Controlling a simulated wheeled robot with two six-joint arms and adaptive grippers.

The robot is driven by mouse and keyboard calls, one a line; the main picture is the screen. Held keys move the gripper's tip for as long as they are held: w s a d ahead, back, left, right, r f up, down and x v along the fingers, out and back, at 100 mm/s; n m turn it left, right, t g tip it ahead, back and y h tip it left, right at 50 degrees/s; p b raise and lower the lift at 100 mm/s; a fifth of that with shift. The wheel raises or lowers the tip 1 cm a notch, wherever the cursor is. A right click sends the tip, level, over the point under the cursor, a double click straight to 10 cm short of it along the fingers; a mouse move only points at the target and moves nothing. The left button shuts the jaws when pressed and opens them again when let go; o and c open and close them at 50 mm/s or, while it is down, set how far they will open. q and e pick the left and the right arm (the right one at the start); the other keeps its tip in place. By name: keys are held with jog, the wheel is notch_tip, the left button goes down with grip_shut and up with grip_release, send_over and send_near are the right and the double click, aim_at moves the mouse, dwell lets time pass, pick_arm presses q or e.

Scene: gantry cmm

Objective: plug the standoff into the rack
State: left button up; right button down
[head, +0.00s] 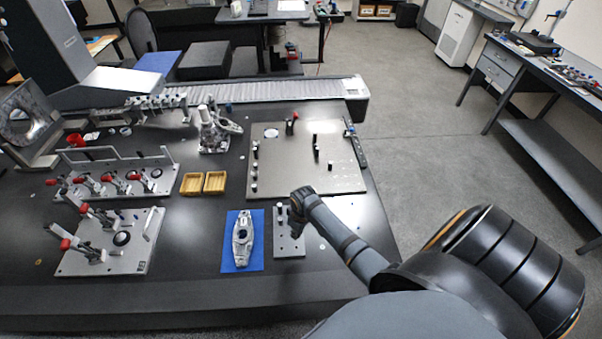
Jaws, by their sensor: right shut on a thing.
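My right gripper (296,215) reaches in from the lower right and is over the right side of a narrow grey plate with holes and small posts, which looks like the rack (288,246). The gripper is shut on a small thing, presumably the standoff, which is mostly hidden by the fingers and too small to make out. I cannot tell whether it touches the rack or is seated in a hole. My left gripper is not in view.
A blue mat (229,262) with a metal casting (243,237) lies just left of the rack. A large grey plate (285,180) with several pins lies behind it. Yellow bins (191,184) and clamp fixtures (140,262) stand to the left. The black table is bare in front.

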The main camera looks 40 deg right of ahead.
aim_at(296, 241)
jog(key=shift+a, duration=0.4)
jog(key=shift+a+f+n, duration=0.1)
jog(key=shift+f+n, duration=0.05)
jog(key=shift+n, duration=0.15)
jog(key=shift+d+f, duration=0.2)
jog(key=shift+f+b, duration=0.3)
jog(key=shift+b, duration=0.1)
jog(key=shift+f+b, duration=0.4)
jog(key=shift+b, duration=0.15)
jog(key=shift+f+b, duration=0.5)
jog(key=shift+b, duration=0.1)
notch_tip(296, 241, down, 5)
jog(key=b, duration=0.5)
jog(key=shift+r, duration=0.2)
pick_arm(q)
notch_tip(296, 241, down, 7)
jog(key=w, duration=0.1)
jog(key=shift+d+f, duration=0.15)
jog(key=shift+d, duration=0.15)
pick_arm(e)
jog(key=shift+r, duration=0.3)
pick_arm(q)
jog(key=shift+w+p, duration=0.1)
jog(key=shift+p, duration=0.2)
